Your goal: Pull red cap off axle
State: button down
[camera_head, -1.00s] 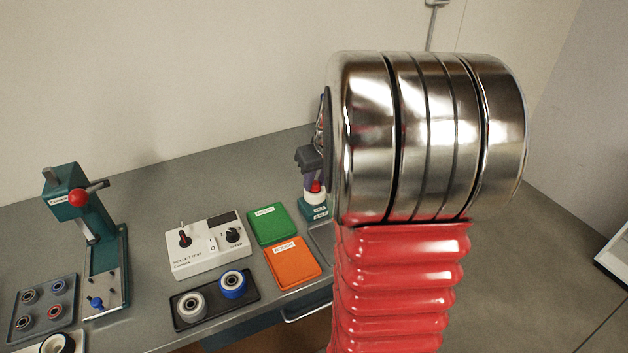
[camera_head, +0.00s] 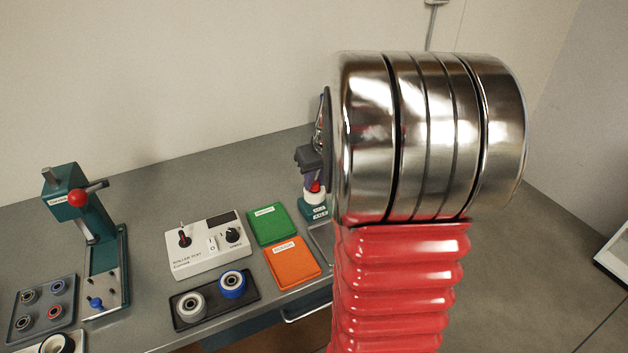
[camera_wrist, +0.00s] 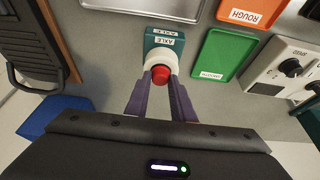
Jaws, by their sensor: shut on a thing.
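The red cap (camera_wrist: 160,74) sits at the centre of the white round part of the axle stand (camera_wrist: 163,42), a teal block labelled AXLE, in the wrist view. My gripper (camera_wrist: 161,84) reaches it with two purple fingers, one on each side, shut on the cap. In the head view the red cap (camera_head: 315,187) shows small at the white part above the teal axle stand (camera_head: 313,211), just below my gripper (camera_head: 313,178). My arm hides part of this area. I cannot tell whether the cap has shifted along the axle.
The green tray (camera_head: 271,224) and orange tray (camera_head: 292,263) lie left of the stand. Further left are the roller test console (camera_head: 208,245), a black tray (camera_head: 246,302) with two rollers, and a teal press (camera_head: 104,265). Bare bench lies behind the console.

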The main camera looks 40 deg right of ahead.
jog(key=shift+r, duration=0.2)
jog(key=shift+r, duration=2.35)
jog(key=shift+r, duration=0.1)
